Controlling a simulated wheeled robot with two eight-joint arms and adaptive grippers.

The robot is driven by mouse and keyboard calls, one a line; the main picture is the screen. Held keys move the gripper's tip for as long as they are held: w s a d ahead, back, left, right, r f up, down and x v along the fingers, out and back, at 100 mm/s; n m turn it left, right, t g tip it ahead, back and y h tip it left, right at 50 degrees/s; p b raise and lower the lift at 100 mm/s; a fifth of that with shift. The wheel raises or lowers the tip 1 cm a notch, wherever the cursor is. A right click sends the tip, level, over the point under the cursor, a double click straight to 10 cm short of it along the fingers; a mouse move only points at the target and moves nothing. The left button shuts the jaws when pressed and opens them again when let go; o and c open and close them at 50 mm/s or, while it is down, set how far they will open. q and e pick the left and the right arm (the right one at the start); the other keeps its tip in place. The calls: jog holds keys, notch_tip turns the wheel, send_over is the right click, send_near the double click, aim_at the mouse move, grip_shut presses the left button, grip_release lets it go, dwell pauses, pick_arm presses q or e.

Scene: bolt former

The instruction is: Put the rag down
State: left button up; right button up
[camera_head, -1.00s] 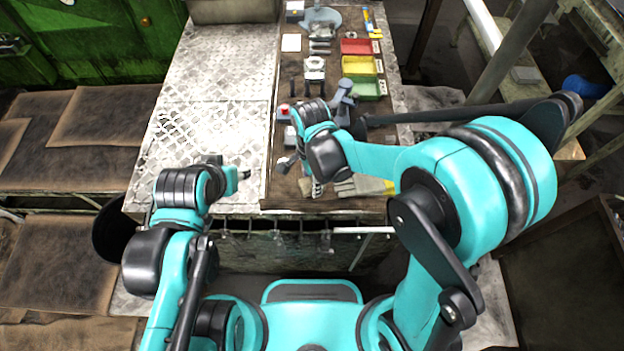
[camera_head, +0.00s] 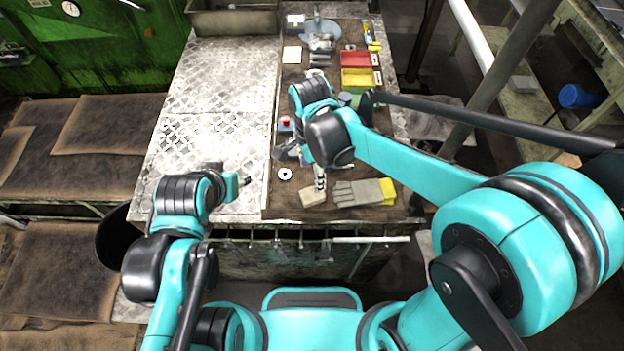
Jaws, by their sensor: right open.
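A small beige folded cloth, which looks like the rag (camera_head: 312,196), lies flat near the front edge of the brown work board. My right gripper (camera_head: 283,152) is open, behind and to the left of the cloth and apart from it. It is partly hidden by my own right wrist and forearm. My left gripper (camera_head: 243,181) hangs over the metal plate at the left, clear of the cloth. Its fingers are too small to tell whether they are open.
Grey work gloves with yellow cuffs (camera_head: 362,192) lie right of the cloth. A metal ring (camera_head: 285,174) and a slim metal part (camera_head: 320,177) are close by. Red (camera_head: 355,59) and yellow bins (camera_head: 358,78) stand farther back. The diamond metal plate (camera_head: 205,135) is bare.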

pick_arm(q)
jog(key=shift+r, duration=0.25)
pick_arm(e)
jog(key=s+d+r+n+t, duration=0.3)
jog(key=d+n, duration=0.3)
jog(key=d, duration=0.3)
jog(key=s+d+r+n+t, duration=0.2)
jog(key=d+r+n+t, duration=0.2)
jog(key=d+n, duration=0.3)
jog(key=shift+s+d+t, duration=0.4)
jog(key=shift+d, duration=0.6)
pick_arm(q)
notch_tip(320, 180, down, 12)
jog(key=b, duration=1.1)
jog(key=shift+b, duration=0.4)
pick_arm(e)
notch_tip(320, 180, down, 12)
pick_arm(q)
jog(key=shift+r, duration=0.2)
pick_arm(e)
jog(key=shift+r, duration=0.25)
pick_arm(q)
jog(key=shift+p, duration=0.3)
pick_arm(e)
jog(key=shift+o, duration=0.5)
